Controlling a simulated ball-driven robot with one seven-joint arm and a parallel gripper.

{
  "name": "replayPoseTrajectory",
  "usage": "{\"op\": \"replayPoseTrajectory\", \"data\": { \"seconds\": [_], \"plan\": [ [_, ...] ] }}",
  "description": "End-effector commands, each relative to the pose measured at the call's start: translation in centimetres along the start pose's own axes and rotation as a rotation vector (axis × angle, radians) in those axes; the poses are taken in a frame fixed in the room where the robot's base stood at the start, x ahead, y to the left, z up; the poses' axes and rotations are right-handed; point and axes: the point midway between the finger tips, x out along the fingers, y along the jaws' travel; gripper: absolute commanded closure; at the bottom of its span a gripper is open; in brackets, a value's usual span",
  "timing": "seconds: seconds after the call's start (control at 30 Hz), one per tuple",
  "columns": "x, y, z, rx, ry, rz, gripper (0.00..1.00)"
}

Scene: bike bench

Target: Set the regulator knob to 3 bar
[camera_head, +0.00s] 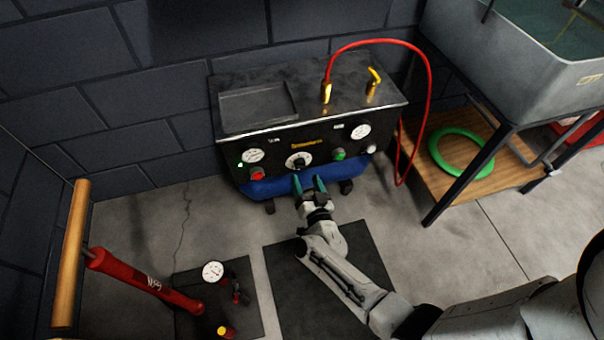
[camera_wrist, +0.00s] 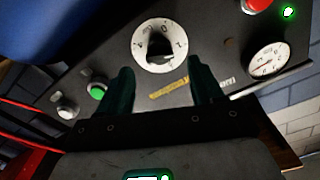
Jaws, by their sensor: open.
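The regulator knob (camera_head: 299,161) is a black knob on a white round dial at the middle of the compressor's black front panel (camera_head: 325,150). In the wrist view the knob (camera_wrist: 159,45) shows close up with its dial marks, but I cannot read its setting surely. My gripper (camera_head: 308,182) is open in front of the panel, just below the knob in the head view. In the wrist view its two dark green fingers (camera_wrist: 161,66) stand apart, with the knob beyond the gap between their tips. I see no finger touching the knob.
A red button (camera_head: 257,173), a green button (camera_head: 339,154) and gauges (camera_head: 254,155) (camera_head: 360,131) flank the knob. A blue tank (camera_head: 275,188) lies below the panel. A red hose (camera_head: 428,75) loops at the right.

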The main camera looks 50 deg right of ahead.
Motion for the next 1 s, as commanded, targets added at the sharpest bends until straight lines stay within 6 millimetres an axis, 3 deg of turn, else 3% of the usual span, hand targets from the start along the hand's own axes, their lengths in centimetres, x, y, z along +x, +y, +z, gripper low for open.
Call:
{"op": "replayPoseTrajectory", "data": {
  "seconds": [0.1,0.3,0.67,1.0],
  "plan": [
    [2.0,0.0,0.1,-0.002,0.002,-0.001,0.34],
    [3.9,0.0,0.1,-0.001,0.000,-0.001,0.34],
    [4.2,0.0,0.0,-0.001,-0.001,-0.001,0.34],
    [4.2,0.0,0.0,-0.001,-0.001,-0.001,0.67]
  ]
}}
